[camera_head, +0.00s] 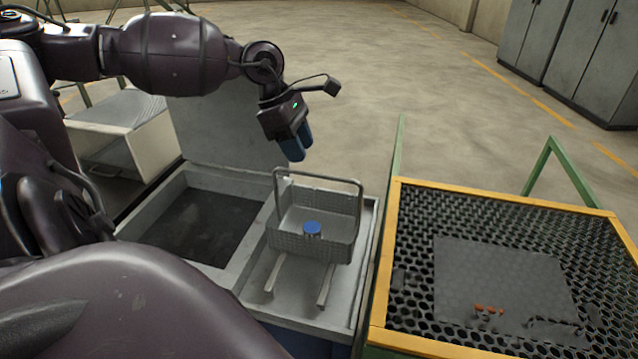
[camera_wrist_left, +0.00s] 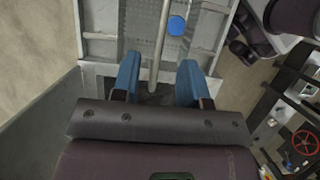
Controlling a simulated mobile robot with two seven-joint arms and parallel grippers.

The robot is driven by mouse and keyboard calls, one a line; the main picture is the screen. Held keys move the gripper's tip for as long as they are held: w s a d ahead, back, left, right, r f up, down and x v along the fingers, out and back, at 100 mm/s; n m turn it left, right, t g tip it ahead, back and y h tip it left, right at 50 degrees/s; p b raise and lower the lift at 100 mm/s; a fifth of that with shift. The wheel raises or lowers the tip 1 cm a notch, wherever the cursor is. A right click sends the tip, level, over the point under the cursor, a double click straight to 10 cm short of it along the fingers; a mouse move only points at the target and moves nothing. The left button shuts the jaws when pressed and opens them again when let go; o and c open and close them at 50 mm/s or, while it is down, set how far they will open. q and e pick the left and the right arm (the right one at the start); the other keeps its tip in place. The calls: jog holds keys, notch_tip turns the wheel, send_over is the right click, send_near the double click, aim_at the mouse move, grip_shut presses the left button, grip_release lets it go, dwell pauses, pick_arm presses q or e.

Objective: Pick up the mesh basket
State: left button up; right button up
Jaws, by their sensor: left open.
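The grey mesh basket (camera_head: 315,222) stands upright on rails in the right bay of the metal station in the head view. Its hoop handle (camera_head: 318,175) rises over it, and a blue-topped round piece (camera_head: 312,229) sits inside. My left gripper (camera_head: 298,150) is above and behind the basket, blue fingers pointing down, apart from the handle. In the left wrist view the blue fingers (camera_wrist_left: 157,82) are spread with nothing held. The handle bar (camera_wrist_left: 160,45) runs up from between the fingertips in the picture, and the blue piece (camera_wrist_left: 177,26) shows beyond. My right gripper is not in view.
The station's left bay (camera_head: 205,225) holds dark contents, with a raised grey lid (camera_head: 225,130) behind it. A yellow-framed mesh table (camera_head: 500,270) with a grey plate and small orange pieces stands at right. Grey cabinets (camera_head: 590,60) are far off. The floor behind is clear.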

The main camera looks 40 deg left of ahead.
pick_arm(q)
jog(key=x, duration=0.4)
jog(key=shift+d+f+b, duration=0.15)
jog(key=shift+b, duration=0.2)
jog(key=x, duration=0.4)
jog(key=shift+w+d, duration=0.2)
jog(key=shift+d, duration=0.1)
jog(key=shift+d+f+b, duration=0.1)
jog(key=shift+f+b, duration=0.15)
jog(key=shift+b, duration=0.05)
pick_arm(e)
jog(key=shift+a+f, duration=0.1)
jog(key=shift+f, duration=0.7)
pick_arm(q)
jog(key=shift+f, duration=0.2)
jog(key=shift+c, duration=0.3)
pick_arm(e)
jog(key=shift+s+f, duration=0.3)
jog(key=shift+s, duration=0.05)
pick_arm(q)
grip_shut()
jog(key=shift+r, duration=0.1)
